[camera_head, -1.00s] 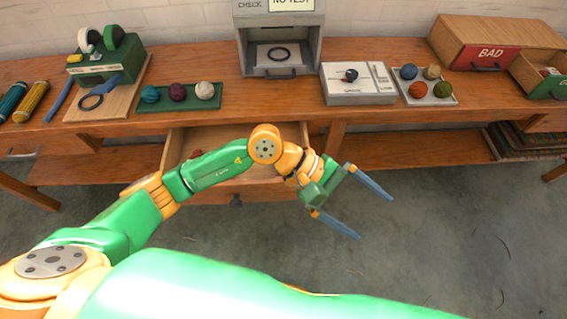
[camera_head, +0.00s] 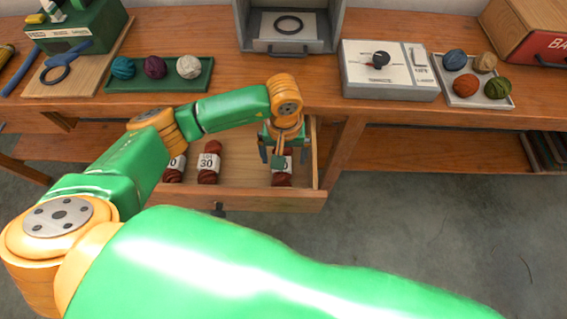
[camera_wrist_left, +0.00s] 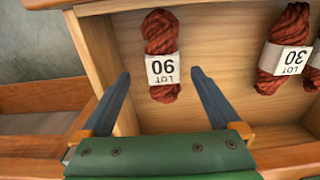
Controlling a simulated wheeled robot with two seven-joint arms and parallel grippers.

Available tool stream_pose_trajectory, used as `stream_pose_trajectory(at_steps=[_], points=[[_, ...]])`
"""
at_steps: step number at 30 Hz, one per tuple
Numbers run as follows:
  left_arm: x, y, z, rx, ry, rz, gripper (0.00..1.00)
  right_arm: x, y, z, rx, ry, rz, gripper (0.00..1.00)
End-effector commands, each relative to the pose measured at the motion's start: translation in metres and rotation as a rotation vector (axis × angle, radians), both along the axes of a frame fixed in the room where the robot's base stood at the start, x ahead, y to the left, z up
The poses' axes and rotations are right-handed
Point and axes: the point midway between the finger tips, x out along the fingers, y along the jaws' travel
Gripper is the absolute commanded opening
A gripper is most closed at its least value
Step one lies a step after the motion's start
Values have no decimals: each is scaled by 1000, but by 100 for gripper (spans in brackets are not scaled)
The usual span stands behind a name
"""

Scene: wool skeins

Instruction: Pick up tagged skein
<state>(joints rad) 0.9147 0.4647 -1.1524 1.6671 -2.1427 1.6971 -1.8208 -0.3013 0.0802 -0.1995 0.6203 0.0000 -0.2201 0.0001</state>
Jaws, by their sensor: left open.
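An open wooden drawer (camera_head: 240,203) under the bench holds dark red skeins with white paper tags. One skein (camera_head: 282,179) lies near the drawer's right end, partly hidden by my left gripper (camera_head: 283,160). In the left wrist view this skein (camera_wrist_left: 161,35) has a tag whose number looks like 90. My left gripper (camera_wrist_left: 160,77) is open and empty there, its two fingers on either side of the tagged skein's lower end, with gaps. Another skein (camera_head: 208,174) with tag LOT 30 lies left of it, also in the wrist view (camera_wrist_left: 290,25). A third skein (camera_head: 173,176) is partly hidden by my arm.
The drawer's right wall (camera_head: 316,150) is close to my gripper. On the bench stand a green tray (camera_head: 145,85) of yarn balls, a grey scale-like box (camera_head: 390,88), a tray (camera_head: 470,100) of several balls and a box marked BAD (camera_head: 530,35).

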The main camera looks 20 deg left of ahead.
Motion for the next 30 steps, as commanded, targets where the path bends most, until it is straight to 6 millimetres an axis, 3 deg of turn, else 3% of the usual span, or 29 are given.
stream_pose_trajectory(at_steps=[4,7,15,25,30], points=[[-9,3,-25,0,7,0,98,-1,0,13,0,2,0,50],[-8,3,-44,-1,4,1,98,-1,0,10,0,2,0,50],[-7,3,-49,-1,1,-1,95,0,0,10,0,1,1,50],[-7,3,-49,-1,1,0,7,0,0,10,0,0,1,50],[-7,3,-49,-2,0,0,7,0,0,10,0,-1,1,50]])
